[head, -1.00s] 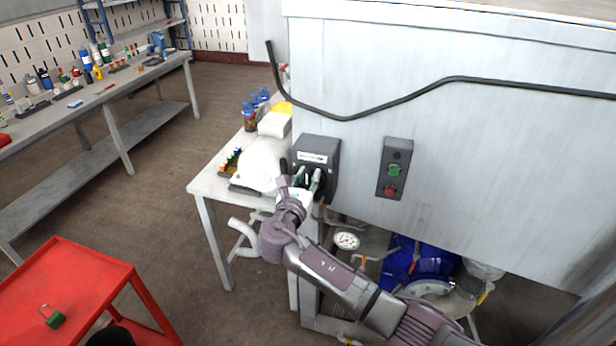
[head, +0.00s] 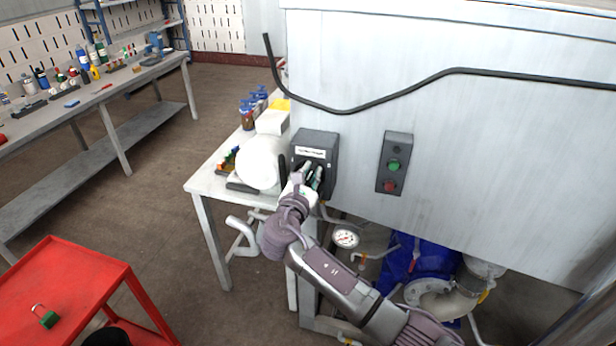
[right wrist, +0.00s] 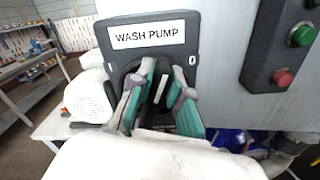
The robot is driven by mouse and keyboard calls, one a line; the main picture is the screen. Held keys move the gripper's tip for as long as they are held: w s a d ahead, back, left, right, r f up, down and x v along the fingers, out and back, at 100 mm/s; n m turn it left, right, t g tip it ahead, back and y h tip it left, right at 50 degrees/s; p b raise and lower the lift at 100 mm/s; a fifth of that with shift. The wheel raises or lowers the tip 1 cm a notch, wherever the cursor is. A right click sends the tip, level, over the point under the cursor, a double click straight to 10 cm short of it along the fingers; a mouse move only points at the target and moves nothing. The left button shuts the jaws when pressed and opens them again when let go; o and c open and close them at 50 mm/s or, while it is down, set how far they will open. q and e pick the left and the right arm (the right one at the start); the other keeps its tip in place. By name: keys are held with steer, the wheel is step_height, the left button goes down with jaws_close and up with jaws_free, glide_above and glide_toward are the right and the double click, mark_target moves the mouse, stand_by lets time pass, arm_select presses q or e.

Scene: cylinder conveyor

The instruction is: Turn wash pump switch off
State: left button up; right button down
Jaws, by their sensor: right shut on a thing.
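The wash pump switch (head: 317,143) is a dark grey box on the pale cabinet wall, with a white label reading WASH PUMP in the right wrist view (right wrist: 150,34). A "0" mark shows at the right under the label. My right gripper (head: 314,172) is at the front of the box, its green-padded fingers shut on the switch's dark knob (right wrist: 161,88). The knob's handle stands between the fingers and leans slightly right at the top. The fingers hide part of the dial. My left gripper is not in view.
Right of the switch is a control box (head: 394,162) with a green and a red button. A red cart (head: 80,290) holds a green padlock (head: 48,319). A black cable (head: 400,96) crosses the cabinet.

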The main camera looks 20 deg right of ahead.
steer(key=m, duration=0.1)
steer(key=m+b, duration=0.2)
steer(key=shift+s+d+f, duration=0.2)
steer(key=shift+d+f, duration=0.05)
steer(key=shift+f, duration=0.15)
steer(key=shift+s+d+f+m+b, duration=0.15)
steer(key=shift+f+m+b, duration=0.15)
steer(key=shift+m+b, duration=1.4)
steer(key=shift+s+d+f+m+b, duration=0.15)
steer(key=shift+f+m+b, duration=0.2)
steer(key=shift+m+b, duration=1.3)
steer(key=shift+d+f+m+b, duration=0.15)
steer(key=shift+f+m+b, duration=0.15)
steer(key=shift+m+b, duration=1.4)
steer(key=shift+m, duration=0.35)
steer(key=c, duration=1.1)
jaws_free()
